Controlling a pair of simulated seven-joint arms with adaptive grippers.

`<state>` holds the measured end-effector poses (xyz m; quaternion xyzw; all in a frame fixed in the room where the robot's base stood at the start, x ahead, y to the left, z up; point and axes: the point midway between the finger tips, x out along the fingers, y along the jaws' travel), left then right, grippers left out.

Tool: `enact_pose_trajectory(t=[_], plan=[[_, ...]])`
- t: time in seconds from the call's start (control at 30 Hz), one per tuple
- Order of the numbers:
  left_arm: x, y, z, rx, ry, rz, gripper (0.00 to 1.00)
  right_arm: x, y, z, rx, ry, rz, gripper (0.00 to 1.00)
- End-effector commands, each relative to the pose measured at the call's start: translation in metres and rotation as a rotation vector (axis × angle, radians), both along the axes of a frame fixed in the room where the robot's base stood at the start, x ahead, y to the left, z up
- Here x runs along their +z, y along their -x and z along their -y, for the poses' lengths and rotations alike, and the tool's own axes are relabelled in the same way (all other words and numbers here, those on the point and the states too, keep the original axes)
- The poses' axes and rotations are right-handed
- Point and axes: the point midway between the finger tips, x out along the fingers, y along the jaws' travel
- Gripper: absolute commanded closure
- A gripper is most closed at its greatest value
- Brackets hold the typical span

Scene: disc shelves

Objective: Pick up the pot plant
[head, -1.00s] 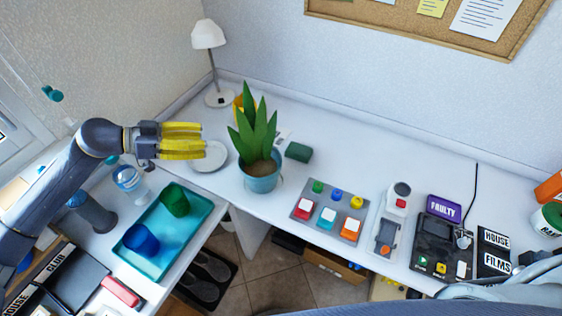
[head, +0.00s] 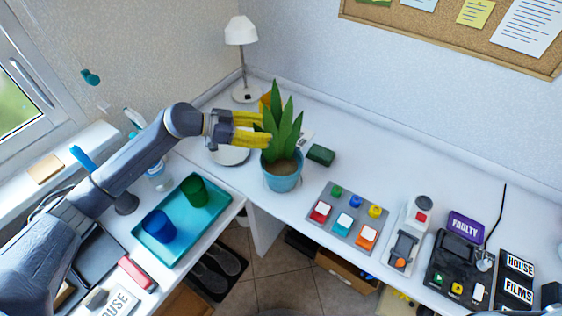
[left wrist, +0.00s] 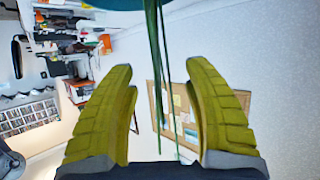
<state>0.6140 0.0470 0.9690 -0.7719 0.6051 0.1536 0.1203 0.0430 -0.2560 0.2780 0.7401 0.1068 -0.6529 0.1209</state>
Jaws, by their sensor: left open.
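The pot plant (head: 282,150) stands upright on the white desk in the head view, with long green leaves in a blue pot (head: 282,178). My left gripper (head: 268,130), with yellow fingers, is at the left side of the leaves, above the pot's rim. In the left wrist view its fingers (left wrist: 164,100) are spread apart. Green leaves (left wrist: 160,60) show between them there, and part of the pot (left wrist: 90,4) shows at the top edge. I cannot tell whether a finger touches the leaves. My right gripper is not in view.
A white lamp (head: 241,32) and a plate (head: 230,156) are behind and left of the plant. A green block (head: 321,155) and a button panel (head: 346,218) lie to its right. A teal tray (head: 165,252) with two cups is at front left.

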Motion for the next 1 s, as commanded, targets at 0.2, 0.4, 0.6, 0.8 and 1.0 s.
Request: enact_pose_trajectory(t=[0.2,0.4,0.6,0.8,1.0], plan=[[-0.002,-0.002,0.006,0.001,0.0,0.0,0.49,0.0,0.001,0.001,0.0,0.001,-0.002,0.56],[-0.006,-0.004,0.018,-0.001,0.001,0.0,0.49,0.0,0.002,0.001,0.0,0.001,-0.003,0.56],[-0.015,-0.009,0.041,-0.001,0.001,-0.001,0.49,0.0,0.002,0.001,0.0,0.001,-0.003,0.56],[-0.02,-0.013,0.052,0.002,0.0,0.001,0.49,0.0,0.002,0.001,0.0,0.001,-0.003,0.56],[-0.02,-0.012,0.051,0.002,0.0,0.0,0.51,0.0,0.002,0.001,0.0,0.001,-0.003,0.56]])
